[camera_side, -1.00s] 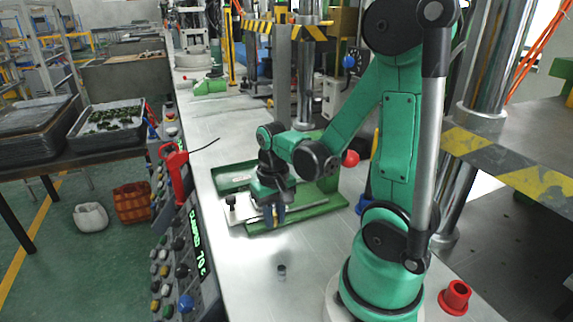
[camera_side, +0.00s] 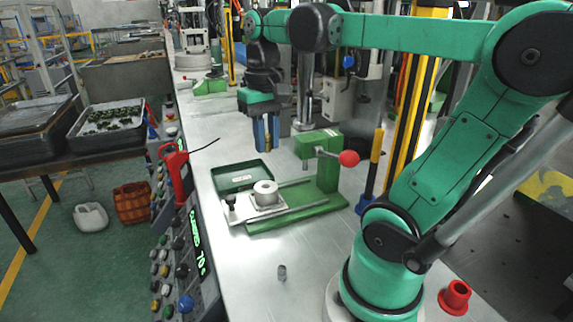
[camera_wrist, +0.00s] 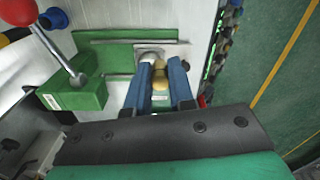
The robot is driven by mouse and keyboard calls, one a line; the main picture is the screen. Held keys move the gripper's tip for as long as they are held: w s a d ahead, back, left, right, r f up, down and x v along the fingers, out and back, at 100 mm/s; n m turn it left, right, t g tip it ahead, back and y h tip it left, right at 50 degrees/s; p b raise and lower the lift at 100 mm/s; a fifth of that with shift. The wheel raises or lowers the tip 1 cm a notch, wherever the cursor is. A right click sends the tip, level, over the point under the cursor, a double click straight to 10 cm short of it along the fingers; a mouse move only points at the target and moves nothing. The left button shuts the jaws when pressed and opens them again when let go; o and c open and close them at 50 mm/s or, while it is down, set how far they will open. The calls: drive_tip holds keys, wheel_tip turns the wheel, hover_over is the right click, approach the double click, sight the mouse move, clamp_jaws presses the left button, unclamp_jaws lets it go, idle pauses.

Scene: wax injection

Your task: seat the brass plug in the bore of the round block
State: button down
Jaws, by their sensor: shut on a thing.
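My gripper (camera_side: 267,146) is raised above the bench, with blue fingers pointing down. It is shut on the brass plug (camera_side: 268,141), which shows as a thin gold strip between the fingers. The plug (camera_wrist: 160,76) also shows between the blue fingers in the wrist view. The round block (camera_side: 265,188) is pale grey and sits on a light plate on the green fixture below, apart from the plug. In the wrist view the block (camera_wrist: 149,51) is partly hidden behind the plug and fingers. I cannot see the bore clearly.
The green fixture (camera_side: 322,196) has rails and an upright with a red-knobbed lever (camera_side: 348,158). A green tray (camera_side: 228,180) lies behind the block. A red clamp-like tool (camera_side: 175,175) is at the bench's left edge.

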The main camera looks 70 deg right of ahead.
drive_tip(key=w+a+f+n, duration=0.2)
drive_tip(key=w+a+n, duration=0.5)
drive_tip(key=w+a, duration=0.4)
wheel_tip(320, 180, up, 8)
drive_tip(key=m, duration=0.7)
hover_over(266, 194)
drive_tip(key=w+d, duration=0.1)
drive_tip(key=d, duration=0.1)
wheel_tip(266, 194, down, 15)
drive_tip(key=shift+d+f, duration=0.1)
drive_tip(key=shift+d, duration=0.05)
drive_tip(key=shift+f, duration=2.15)
drive_tip(key=shift+f, duration=0.25)
